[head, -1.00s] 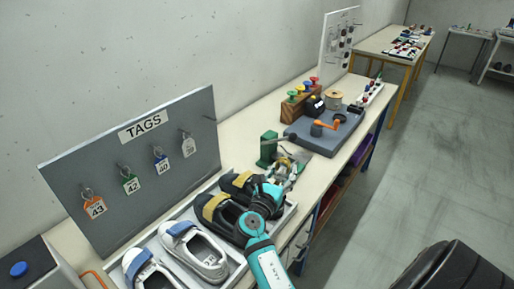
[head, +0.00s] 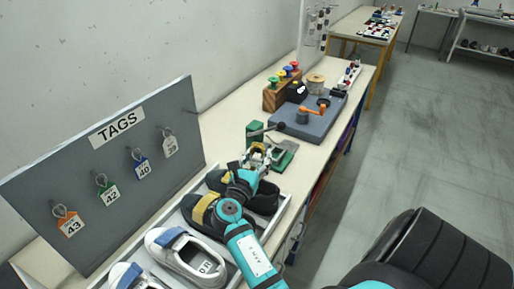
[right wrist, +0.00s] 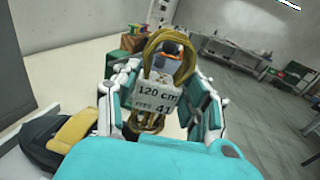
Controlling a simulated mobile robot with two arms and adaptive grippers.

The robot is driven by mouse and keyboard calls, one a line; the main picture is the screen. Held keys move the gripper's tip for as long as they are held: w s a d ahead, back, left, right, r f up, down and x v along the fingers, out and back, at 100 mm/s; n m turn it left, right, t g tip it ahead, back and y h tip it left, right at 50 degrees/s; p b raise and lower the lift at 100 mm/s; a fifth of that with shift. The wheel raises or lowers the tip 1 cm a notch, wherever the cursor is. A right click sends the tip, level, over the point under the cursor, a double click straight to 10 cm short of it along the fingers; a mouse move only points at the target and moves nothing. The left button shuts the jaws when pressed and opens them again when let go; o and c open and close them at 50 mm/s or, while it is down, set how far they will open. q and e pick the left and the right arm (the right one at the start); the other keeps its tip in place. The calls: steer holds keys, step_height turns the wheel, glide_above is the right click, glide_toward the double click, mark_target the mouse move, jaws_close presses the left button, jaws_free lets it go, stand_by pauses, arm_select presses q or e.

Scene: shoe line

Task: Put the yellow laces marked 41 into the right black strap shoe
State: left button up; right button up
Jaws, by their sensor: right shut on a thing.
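My right gripper (right wrist: 160,105) is shut on the yellow laces (right wrist: 172,42), a looped bundle with a white tag (right wrist: 157,97) reading 120 cm and 41. In the head view the right gripper (head: 258,157) is at the far end of the shoe tray (head: 284,208), near the black strap shoes; the laces are hardly visible there. One black shoe with a yellow strap (head: 203,208) lies in the tray. The other black shoe (head: 264,199) is partly hidden by my arm. A black shoe (right wrist: 48,140) shows at the left in the right wrist view. My left gripper is not in view.
White shoes with blue straps (head: 186,250) share the tray. A grey TAGS board (head: 110,180) stands behind it. Beyond the gripper are a green lever device (head: 255,133) and a grey plate with an orange crank (head: 308,122).

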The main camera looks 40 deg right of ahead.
step_height(320, 180, down, 2)
steer(key=shift+f+b, duration=0.2)
steer(key=shift+b, duration=0.8)
steer(key=shift+f+b, duration=0.3)
steer(key=shift+b, duration=0.05)
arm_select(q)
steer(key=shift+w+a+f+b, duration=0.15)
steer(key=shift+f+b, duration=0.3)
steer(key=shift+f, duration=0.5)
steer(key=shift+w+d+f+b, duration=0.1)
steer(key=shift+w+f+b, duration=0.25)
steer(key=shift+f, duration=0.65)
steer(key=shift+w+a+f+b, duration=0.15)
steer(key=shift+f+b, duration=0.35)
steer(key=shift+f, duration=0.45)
arm_select(e)
steer(key=shift+f, duration=2.1)
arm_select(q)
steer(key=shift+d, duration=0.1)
arm_select(e)
steer(key=o, duration=1.1)
steer(key=shift+c, duration=0.2)
steer(key=shift+r, duration=0.25)
step_height(320, 180, up, 10)
steer(key=shift+f, duration=0.25)
